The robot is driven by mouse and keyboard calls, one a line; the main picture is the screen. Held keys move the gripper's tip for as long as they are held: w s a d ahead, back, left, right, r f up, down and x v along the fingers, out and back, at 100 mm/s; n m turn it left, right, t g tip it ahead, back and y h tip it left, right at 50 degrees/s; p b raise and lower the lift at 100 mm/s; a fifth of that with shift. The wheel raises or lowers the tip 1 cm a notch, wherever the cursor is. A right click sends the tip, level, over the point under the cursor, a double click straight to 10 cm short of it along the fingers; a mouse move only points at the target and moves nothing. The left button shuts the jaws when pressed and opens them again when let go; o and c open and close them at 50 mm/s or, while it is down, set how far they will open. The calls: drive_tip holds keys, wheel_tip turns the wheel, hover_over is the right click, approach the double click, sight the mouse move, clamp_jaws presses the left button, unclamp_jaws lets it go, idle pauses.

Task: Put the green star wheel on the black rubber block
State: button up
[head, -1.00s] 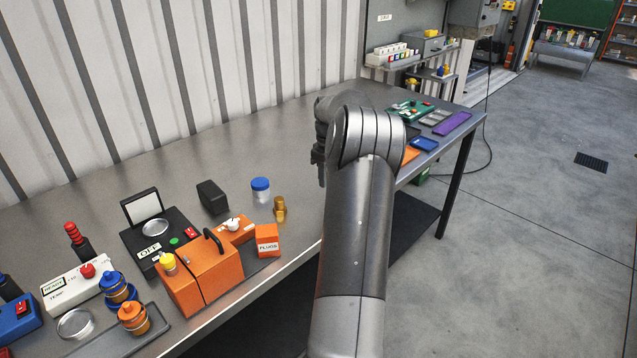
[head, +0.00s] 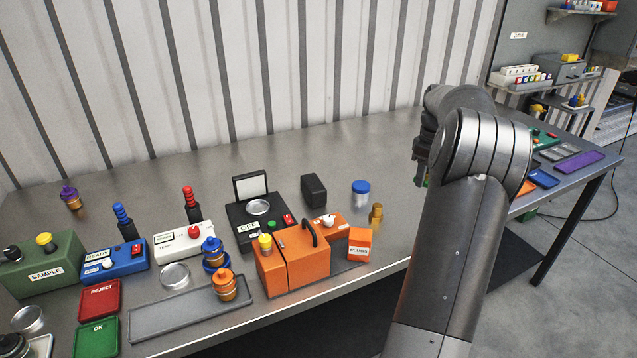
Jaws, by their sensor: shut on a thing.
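The black rubber block (head: 313,190) stands upright on the bench, behind the orange case and left of a blue-lidded jar. My gripper (head: 420,178) is right of the block and the jar, pointing down, mostly hidden behind my own arm. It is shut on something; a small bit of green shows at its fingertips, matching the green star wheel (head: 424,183). The wheel's shape and how it sits in the jaws are hidden. Nothing rests on top of the block.
The blue-lidded jar (head: 361,193) and a brass fitting (head: 376,216) stand between block and gripper. A black OFF device (head: 257,216) with a raised lid is left of the block. The orange case (head: 291,264) is in front. The bench behind the block is clear up to the corrugated wall.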

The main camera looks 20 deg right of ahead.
drive_tip(key=w+a+r+n, duration=0.2)
drive_tip(key=w+a, duration=0.4)
drive_tip(key=a, duration=0.2)
drive_tip(key=w+a+r+n, duration=0.2)
drive_tip(key=w+a+n, duration=0.1)
drive_tip(key=w+a, duration=0.3)
hover_over(317, 187)
drive_tip(key=f, duration=0.6)
drive_tip(key=shift+s+d+f, duration=0.25)
drive_tip(key=shift+s, duration=0.1)
drive_tip(key=shift+w+a+f, duration=0.25)
drive_tip(key=shift+w+f, duration=0.05)
drive_tip(key=shift+w, duration=0.05)
drive_tip(key=shift+f, duration=1.95)
drive_tip(key=shift+f, duration=0.15)
drive_tip(key=o, duration=1)
drive_tip(key=shift+c, duration=0.2)
